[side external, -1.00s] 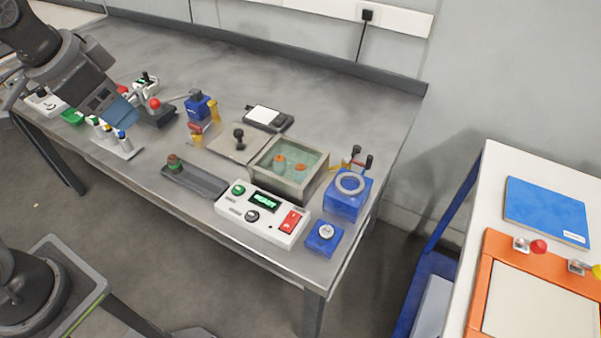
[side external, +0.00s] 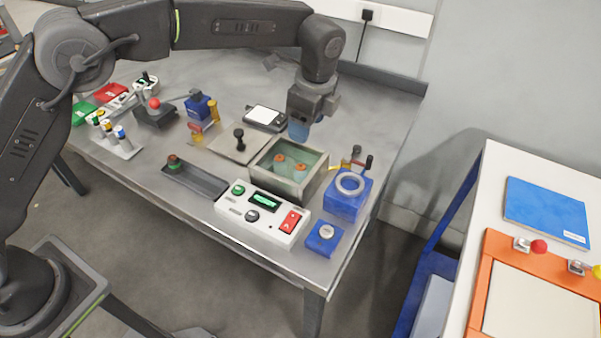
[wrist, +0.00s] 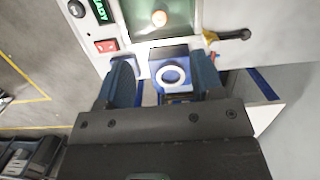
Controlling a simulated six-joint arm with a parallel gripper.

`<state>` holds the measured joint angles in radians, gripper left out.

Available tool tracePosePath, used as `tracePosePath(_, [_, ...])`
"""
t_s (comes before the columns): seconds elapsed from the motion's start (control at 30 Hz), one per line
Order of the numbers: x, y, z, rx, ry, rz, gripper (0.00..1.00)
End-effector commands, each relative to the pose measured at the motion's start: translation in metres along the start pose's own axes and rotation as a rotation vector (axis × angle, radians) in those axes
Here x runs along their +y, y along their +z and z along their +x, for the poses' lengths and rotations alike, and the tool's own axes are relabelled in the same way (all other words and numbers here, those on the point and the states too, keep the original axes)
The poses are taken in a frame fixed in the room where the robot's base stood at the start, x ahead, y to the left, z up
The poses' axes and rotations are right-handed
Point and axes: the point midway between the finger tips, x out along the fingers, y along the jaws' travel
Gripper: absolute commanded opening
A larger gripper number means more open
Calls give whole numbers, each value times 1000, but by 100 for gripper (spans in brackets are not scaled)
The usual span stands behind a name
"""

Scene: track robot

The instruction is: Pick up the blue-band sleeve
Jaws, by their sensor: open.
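In the side view a white sleeve with a blue top band (side external: 122,133) stands at the right end of a small white rack (side external: 128,153), on the left part of the bench. Other sleeves with differently coloured bands stand beside it. My gripper (side external: 299,131) is well to the right of the rack, pointing down above the back of the open bath. In the wrist view my gripper (wrist: 164,72) is open, with its blue fingers apart and nothing held between them. The sleeve and rack do not show in the wrist view.
The open metal bath (side external: 314,188) holds orange-topped things in greenish liquid. To its right a blue block (side external: 345,205) carries a grey ring (side external: 350,184), also seen between the fingers in the wrist view (wrist: 171,75). A white control box (side external: 270,229) stands in front. The bench back is mostly clear.

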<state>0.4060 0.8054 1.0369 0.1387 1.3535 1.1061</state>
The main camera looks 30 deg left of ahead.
Motion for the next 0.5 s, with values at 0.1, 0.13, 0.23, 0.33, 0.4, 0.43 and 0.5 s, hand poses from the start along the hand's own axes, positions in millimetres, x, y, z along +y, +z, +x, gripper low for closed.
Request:
tracePosePath(0.1, [-2,-6,10,-7,7,27,61])
tracePosePath(0.13, [-2,-6,14,-7,8,29,61])
tracePosePath(0.23, [-1,-6,30,-8,10,29,61])
tracePosePath(0.33, [-1,-5,50,-8,11,27,61])
tracePosePath(0.4, [-1,-5,64,-8,10,27,61])
tracePosePath(0.43, [-1,-5,69,-7,10,26,61])
tracePosePath(0.5, [-1,-5,79,-6,9,26,61])
